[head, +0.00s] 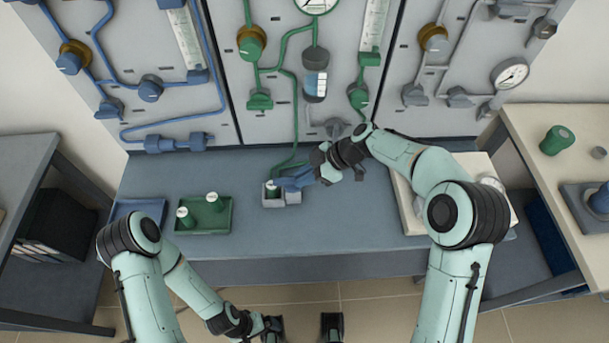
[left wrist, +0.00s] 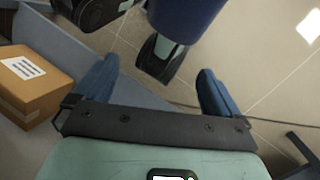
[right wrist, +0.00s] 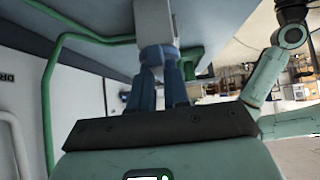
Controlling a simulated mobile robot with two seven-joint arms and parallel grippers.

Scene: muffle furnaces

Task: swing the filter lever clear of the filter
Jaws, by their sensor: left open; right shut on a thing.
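My right gripper (head: 294,182) reaches down over the bench at a small grey holder (head: 271,201) with a dark green piece in it. A green tube runs down from the panel to the holder. A clear and blue cylinder (head: 315,85) hangs on the middle panel. My left gripper (left wrist: 157,72) is open and empty, low in front of the bench.
A green tray (head: 222,225) with two green-and-white pieces and a blue tray (head: 128,207) lie left of the holder. A white board (head: 408,208) lies right, partly under my right arm. The bench front between them is clear. A cardboard box (left wrist: 30,85) shows in the left wrist view.

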